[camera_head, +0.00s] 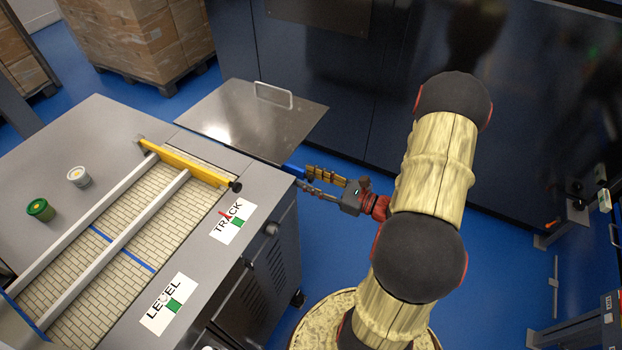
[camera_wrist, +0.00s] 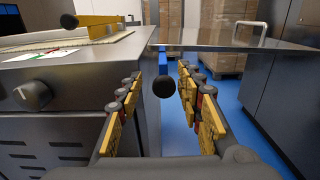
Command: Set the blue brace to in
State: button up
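The blue brace (camera_wrist: 163,64) shows in the wrist view as a narrow blue bar under the edge of a metal leaf, with a round black knob (camera_wrist: 164,87) at its near end. In the head view the brace (camera_head: 293,170) is a short blue piece at the cabinet's corner, partly hidden by my gripper (camera_head: 313,180). My gripper is open in the wrist view (camera_wrist: 160,94), its yellow-padded fingers on either side of the knob. The knob appears between or just beyond the fingertips; contact is not visible.
The metal leaf (camera_head: 240,122) with a handle (camera_head: 273,95) sticks out level from the cabinet (camera_head: 262,200). A yellow bar (camera_head: 190,166) crosses the tiled track on top. A dark knob (camera_wrist: 32,95) is on the cabinet front. Dark machine panels (camera_head: 320,85) stand behind.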

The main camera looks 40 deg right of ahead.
jog(key=shift+d, duration=0.1)
jog(key=v, duration=1.2)
jog(key=shift+c, duration=0.4)
